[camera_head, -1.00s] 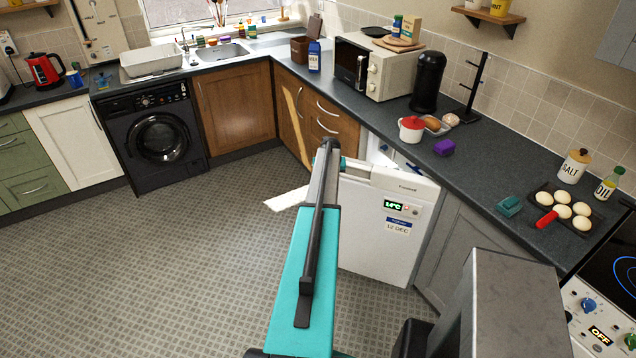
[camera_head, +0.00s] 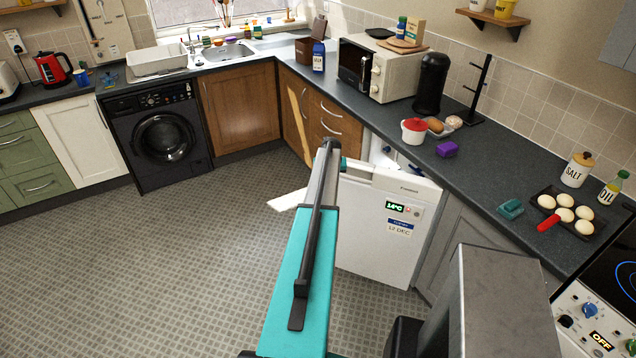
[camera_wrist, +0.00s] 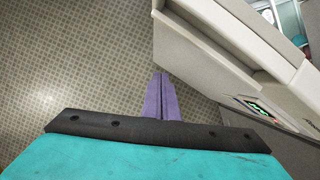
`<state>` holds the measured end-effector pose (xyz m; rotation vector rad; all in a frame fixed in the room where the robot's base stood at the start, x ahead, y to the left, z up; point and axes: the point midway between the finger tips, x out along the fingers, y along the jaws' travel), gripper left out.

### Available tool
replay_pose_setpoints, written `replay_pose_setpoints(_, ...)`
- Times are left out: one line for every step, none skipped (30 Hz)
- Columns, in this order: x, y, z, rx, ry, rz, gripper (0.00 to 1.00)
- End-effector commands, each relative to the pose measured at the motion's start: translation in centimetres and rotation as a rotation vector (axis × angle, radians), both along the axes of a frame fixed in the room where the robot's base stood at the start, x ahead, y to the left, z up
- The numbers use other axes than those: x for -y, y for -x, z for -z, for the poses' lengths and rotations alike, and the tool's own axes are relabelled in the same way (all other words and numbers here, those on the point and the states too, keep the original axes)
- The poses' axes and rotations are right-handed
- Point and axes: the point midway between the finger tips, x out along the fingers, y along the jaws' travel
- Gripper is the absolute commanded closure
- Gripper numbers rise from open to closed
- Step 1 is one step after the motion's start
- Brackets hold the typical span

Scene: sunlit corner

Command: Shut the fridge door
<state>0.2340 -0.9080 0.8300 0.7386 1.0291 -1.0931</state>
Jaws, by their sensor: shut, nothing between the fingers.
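The white fridge door (camera_head: 370,250) stands open under the right counter, with a lit green display (camera_head: 395,207) and a date label. Part of the fridge's lit inside (camera_head: 385,155) shows behind the door's top edge. In the wrist view the door (camera_wrist: 215,65) slants across the upper right, its inner shelves at the top corner. My gripper (camera_wrist: 160,76) has its purple fingers shut and empty, just left of the door's lower edge. I cannot tell whether they touch it. In the head view my teal arm hides the fingers and the door's left edge.
The tiled floor (camera_head: 130,270) is clear to the left. A grey cabinet (camera_head: 452,240) stands right of the fridge, and wooden cabinets (camera_head: 295,110) stand behind it.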

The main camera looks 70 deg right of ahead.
Motion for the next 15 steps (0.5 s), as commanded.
replay_pose_setpoints(-0.6,-0.7,0.5,-0.006,-0.004,-0.023,1.0)
replay_pose_setpoints(-1.0,-1.2,0.8,-0.012,-0.006,-0.04,1.0)
replay_pose_setpoints(-1.7,-2.0,1.2,-0.02,-0.01,-0.069,1.0)
replay_pose_setpoints(-2.3,-2.6,1.6,-0.028,-0.012,-0.094,1.0)
replay_pose_setpoints(-3.0,-3.4,2.1,-0.036,-0.016,-0.125,1.0)
replay_pose_setpoints(-4.1,-4.6,2.8,-0.049,-0.022,-0.171,1.0)
replay_pose_setpoints(-5.0,-5.5,3.5,-0.06,-0.026,-0.209,1.0)
replay_pose_setpoints(-6.0,-6.6,4.1,-0.071,-0.032,-0.251,1.0)
replay_pose_setpoints(-7.4,-7.9,4.9,-0.087,-0.038,-0.312,1.0)
replay_pose_setpoints(-8.5,-9.0,5.6,-0.1,-0.042,-0.36,1.0)
replay_pose_setpoints(-9.7,-10.1,6.3,-0.113,-0.047,-0.41,1.0)
replay_pose_setpoints(-11.4,-11.5,7.3,-0.13,-0.053,-0.479,1.0)
replay_pose_setpoints(-12.7,-12.6,8.0,-0.144,-0.058,-0.532,1.0)
replay_pose_setpoints(-14.0,-13.6,8.6,-0.158,-0.062,-0.586,1.0)
replay_pose_setpoints(-15.7,-14.9,9.5,-0.174,-0.068,-0.657,1.0)
